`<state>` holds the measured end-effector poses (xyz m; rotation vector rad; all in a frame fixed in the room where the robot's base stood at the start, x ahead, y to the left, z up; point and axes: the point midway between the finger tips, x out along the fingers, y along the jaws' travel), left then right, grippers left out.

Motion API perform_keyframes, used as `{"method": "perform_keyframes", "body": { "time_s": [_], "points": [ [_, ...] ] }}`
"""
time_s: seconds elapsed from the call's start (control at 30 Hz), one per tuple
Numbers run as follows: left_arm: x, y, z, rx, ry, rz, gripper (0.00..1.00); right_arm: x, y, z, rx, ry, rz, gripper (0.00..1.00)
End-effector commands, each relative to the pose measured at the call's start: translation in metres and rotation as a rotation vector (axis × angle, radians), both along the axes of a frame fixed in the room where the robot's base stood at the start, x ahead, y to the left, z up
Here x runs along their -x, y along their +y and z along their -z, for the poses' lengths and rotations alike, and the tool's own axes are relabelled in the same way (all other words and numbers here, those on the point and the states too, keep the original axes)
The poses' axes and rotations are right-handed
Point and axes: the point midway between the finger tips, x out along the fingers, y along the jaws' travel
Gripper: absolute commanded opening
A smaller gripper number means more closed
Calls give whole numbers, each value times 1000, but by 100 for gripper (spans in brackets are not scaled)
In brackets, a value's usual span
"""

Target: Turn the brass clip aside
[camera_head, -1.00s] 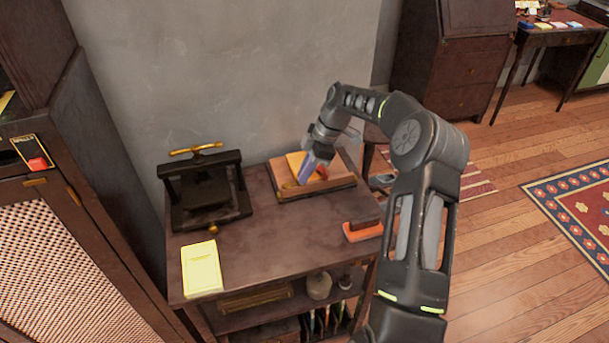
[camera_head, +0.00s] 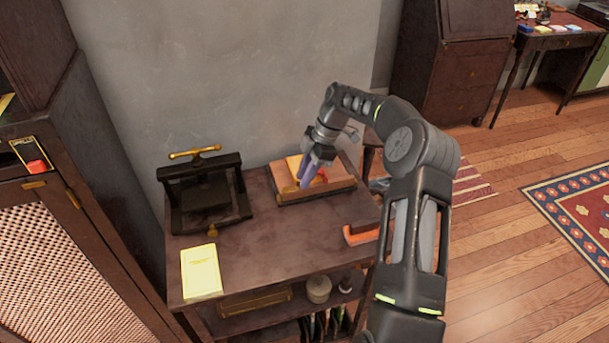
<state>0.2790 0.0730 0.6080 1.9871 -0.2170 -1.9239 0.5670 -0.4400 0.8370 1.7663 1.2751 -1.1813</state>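A wooden block or shallow box (camera_head: 340,181) lies at the back right of the small dark table, with an orange-yellow piece and a red piece on top. A small brass-coloured part (camera_head: 290,189) shows at its left front; it may be the brass clip, but it is too small to be sure. My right gripper (camera_head: 304,184) points down at the block, its purplish fingers just right of that part. Contact and finger opening cannot be made out. My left gripper is out of view.
A black press (camera_head: 205,195) with a brass handle stands at the back left of the table (camera_head: 270,245). A yellow pad (camera_head: 201,271) lies front left, an orange-edged item (camera_head: 360,236) front right. The table's middle is clear.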

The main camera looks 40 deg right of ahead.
Motion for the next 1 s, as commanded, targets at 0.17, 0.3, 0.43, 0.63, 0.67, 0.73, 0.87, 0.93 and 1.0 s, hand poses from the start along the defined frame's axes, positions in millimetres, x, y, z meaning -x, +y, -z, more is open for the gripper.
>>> {"method": "perform_keyframes", "body": {
  "time_s": [0.17, 0.3, 0.43, 0.63, 0.67, 0.73, 0.87, 0.93, 1.0],
  "points": [
    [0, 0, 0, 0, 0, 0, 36, 0, 0, 0, -1, 0, 1, 29],
    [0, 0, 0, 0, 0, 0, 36, 0, 0, -1, -1, 0, 1, 29],
    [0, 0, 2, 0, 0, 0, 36, 0, -3, -7, -1, -1, 1, 29],
    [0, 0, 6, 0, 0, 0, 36, 3, -14, -33, 1, -3, 2, 29],
    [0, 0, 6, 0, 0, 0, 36, 4, -15, -38, 1, -2, 2, 29],
    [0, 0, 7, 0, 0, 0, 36, 6, -20, -49, 1, -2, 2, 29],
    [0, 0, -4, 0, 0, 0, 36, 8, -25, -68, 0, 0, 1, 29],
    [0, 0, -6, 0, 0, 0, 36, 9, -27, -72, -1, 0, 1, 29],
    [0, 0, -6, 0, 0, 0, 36, 9, -28, -73, -1, 0, 0, 29]
  ]
}}
